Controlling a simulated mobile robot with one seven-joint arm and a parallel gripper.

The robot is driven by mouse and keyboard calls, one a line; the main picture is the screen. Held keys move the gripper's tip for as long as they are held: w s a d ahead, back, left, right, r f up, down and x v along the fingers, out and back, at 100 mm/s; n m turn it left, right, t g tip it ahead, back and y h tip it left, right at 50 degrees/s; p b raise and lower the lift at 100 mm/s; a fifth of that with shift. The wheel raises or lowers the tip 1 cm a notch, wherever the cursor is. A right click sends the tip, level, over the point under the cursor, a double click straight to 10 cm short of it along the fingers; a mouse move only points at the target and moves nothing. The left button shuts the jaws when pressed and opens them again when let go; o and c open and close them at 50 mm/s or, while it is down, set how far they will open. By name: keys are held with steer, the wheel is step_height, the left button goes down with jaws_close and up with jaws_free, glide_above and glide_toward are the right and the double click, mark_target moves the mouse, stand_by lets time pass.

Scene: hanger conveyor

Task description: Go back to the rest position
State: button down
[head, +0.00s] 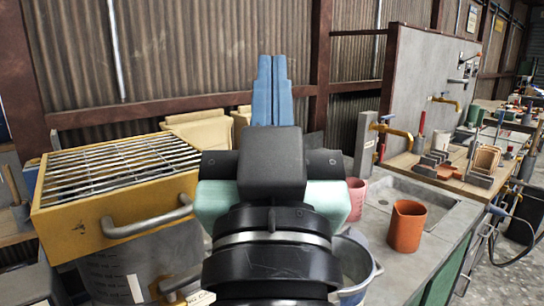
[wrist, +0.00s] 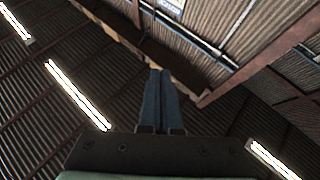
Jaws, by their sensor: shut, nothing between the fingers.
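My gripper (head: 271,90) stands in the middle of the head view, with its two blue fingers pointing up and pressed together. It is shut and empty. The wrist view also shows my gripper (wrist: 160,75) with both fingers side by side and nothing between them. That view looks up at the roof and the upper wall. No hanger or conveyor shows clearly in either view.
A yellow box with a wire grate (head: 120,165) stands at the left. An orange cup (head: 406,225) and a pink cup (head: 356,198) stand by a sink (head: 420,195) at the right. A metal bucket (head: 352,262) is partly hidden behind my arm. A grey partition (head: 435,75) rises behind the sink.

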steer(key=s+r+t+p, duration=0.1)
steer(key=s+r+p, duration=0.1)
steer(key=r+p, duration=0.5)
steer(key=s+r+t+p, duration=0.1)
steer(key=s+r+p, duration=0.1)
steer(key=r+p, duration=0.5)
step_height(320, 180, up, 5)
steer(key=shift+s+f, duration=0.1)
steer(key=shift+s, duration=0.2)
